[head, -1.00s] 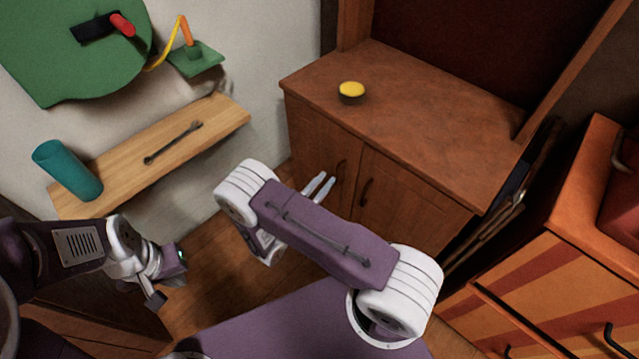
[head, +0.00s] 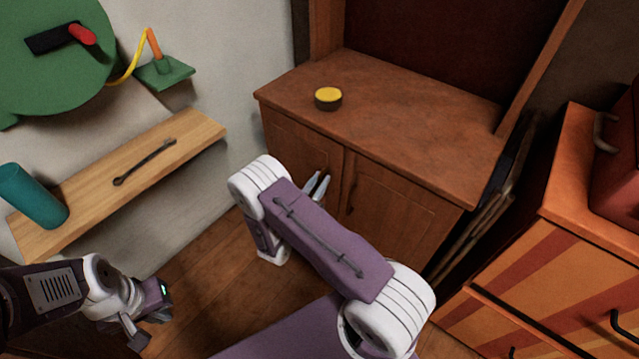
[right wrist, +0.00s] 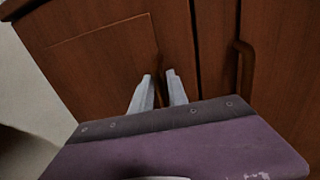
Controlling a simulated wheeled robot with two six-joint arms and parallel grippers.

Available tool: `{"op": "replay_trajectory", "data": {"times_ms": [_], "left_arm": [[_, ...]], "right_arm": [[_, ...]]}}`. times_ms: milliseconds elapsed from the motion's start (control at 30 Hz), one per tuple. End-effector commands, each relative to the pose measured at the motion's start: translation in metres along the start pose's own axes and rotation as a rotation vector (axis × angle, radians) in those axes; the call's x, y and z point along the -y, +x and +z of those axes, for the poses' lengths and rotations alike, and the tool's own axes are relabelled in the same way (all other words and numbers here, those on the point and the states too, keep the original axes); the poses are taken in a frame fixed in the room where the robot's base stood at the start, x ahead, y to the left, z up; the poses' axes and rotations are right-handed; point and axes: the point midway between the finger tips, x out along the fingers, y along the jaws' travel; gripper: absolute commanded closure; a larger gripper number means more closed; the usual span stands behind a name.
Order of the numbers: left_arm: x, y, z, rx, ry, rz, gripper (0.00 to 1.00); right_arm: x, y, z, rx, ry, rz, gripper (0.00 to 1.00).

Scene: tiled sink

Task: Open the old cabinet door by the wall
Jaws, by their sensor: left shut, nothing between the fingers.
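The old brown wooden cabinet (head: 395,120) stands against the wall, with a left door (head: 290,145) and a right door (head: 390,210), both closed. The right door's dark handle (head: 351,194) also shows in the right wrist view (right wrist: 241,75). My right gripper (head: 318,184) is in front of the left door. In the right wrist view its two pale fingers (right wrist: 160,86) are apart, and the left door's handle (right wrist: 157,72) shows in line with the gap between them. I cannot tell whether they touch it. My left gripper (head: 150,325) is shut and empty, low at the left, away from the cabinet.
A yellow-topped round tin (head: 328,98) sits on the cabinet top. A wooden shelf (head: 90,195) with a teal cup (head: 32,196) and a wrench (head: 145,162) is on the left wall. An orange striped drawer unit (head: 530,270) stands at the right. Floor shows between.

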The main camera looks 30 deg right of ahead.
Motion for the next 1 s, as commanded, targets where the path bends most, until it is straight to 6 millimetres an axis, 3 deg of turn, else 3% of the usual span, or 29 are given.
{"op": "replay_trajectory", "data": {"times_ms": [133,200,1000], "left_arm": [[0.0000,-0.0004,0.0000,0.000,0.000,0.000,1.00],[0.0000,-0.0004,0.0000,0.000,0.000,0.000,1.00],[0.0000,-0.0003,0.0000,0.000,0.000,0.000,1.00]], "right_arm": [[-0.0001,-0.0002,0.0004,0.000,0.000,0.000,0.83],[-0.0001,-0.0003,0.0003,0.000,0.000,0.000,1.00],[0.0001,-0.0004,0.0000,-0.001,0.000,-0.001,1.00]]}}
